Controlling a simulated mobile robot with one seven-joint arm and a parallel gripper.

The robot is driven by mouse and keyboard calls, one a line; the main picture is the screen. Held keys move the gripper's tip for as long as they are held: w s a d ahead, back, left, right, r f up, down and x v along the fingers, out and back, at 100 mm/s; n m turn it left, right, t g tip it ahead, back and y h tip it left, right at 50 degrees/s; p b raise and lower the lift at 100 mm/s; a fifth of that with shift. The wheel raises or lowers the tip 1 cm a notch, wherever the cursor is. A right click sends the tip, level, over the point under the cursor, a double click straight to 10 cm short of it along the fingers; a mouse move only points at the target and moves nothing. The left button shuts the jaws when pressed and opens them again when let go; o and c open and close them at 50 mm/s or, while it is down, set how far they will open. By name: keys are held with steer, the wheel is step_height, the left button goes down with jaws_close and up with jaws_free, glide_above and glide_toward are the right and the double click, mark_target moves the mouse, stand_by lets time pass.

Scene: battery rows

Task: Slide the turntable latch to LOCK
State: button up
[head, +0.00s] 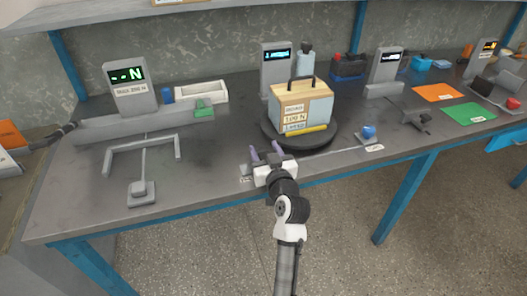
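A dark round turntable (268,136) stands on the grey workbench and carries a tan and blue-grey box with a handle and a printed label. A thin latch rail (333,152) runs along the bench in front of it. A blue knob (369,131) sits at the rail's right end, beside a small white label (375,148). The label at the left end is partly hidden by my gripper, and neither can be read. My gripper (265,150) is over the rail's left end, well left of the knob. Its two purplish fingers are apart, with nothing seen between them.
A yellow bar (306,129) lies at the front of the box. A grey frame fixture (142,160) stands to the left. Display posts (129,90) line the back. Orange (438,92) and green (468,113) mats lie right of the knob. The bench's front edge is close to my gripper.

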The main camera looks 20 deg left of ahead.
steer(key=shift+s, duration=0.15)
steer(key=shift+s+d+f, duration=0.1)
steer(key=shift+s+d, duration=0.05)
steer(key=shift+s, duration=0.1)
steer(key=b+v, duration=0.3)
steer(key=v, duration=1)
